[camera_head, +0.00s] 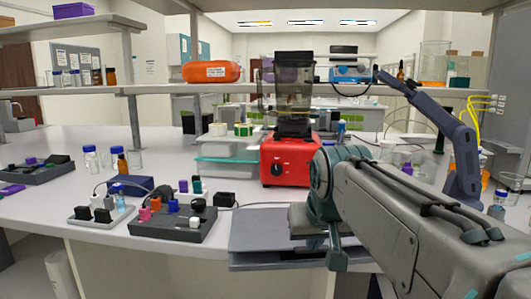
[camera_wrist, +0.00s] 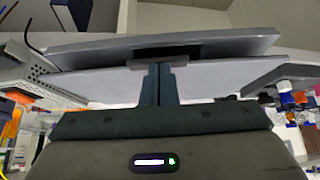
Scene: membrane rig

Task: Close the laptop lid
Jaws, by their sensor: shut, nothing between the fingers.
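The laptop (camera_head: 262,245) is a flat grey body at the front edge of the bench in the head view, left of my arm. Its right part is hidden behind my arm. In the wrist view two thin grey slabs of the laptop (camera_wrist: 220,45) show nearly edge-on, with a dark strip between them. I cannot tell which slab is the lid, or its exact angle. My gripper (camera_wrist: 163,68) is shut and empty, with its fingertips at the slab edges. Whether they touch is unclear. In the head view the fingertips are hard to make out.
A red blender-like machine (camera_head: 288,158) stands behind the laptop. A dark grey tray of small bottles and blocks (camera_head: 172,230) lies to its left, with a small black block (camera_head: 224,199) close by. Shelves cross above the bench. Open bench shows at the left.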

